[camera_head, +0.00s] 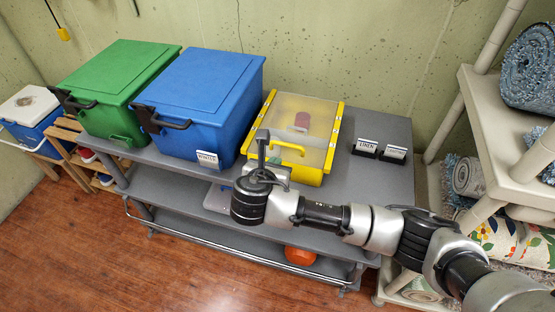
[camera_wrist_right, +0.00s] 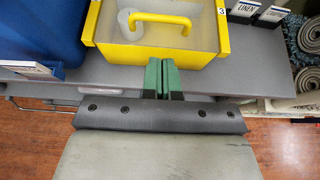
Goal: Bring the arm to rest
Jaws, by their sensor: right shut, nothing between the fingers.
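My right arm (camera_head: 325,215) reaches in from the right, over the grey shelf unit. My right gripper (camera_head: 277,173) is in front of the yellow bin (camera_head: 315,175) and partly hidden by its own wrist. In the right wrist view, the green fingers of the right gripper (camera_wrist_right: 160,72) are together and empty, just in front of the yellow bin (camera_wrist_right: 160,55). Whether they touch the bin cannot be told. My left gripper is in neither view.
A blue bin (camera_head: 205,95) and a green bin (camera_head: 115,85) stand left of the yellow bin on the grey shelf unit (camera_head: 375,185). Two small labels, one reading LINEN (camera_head: 366,146), stand at right. A beige shelf (camera_head: 490,130) holds rolled rugs. Wooden floor (camera_head: 110,260) is clear in front.

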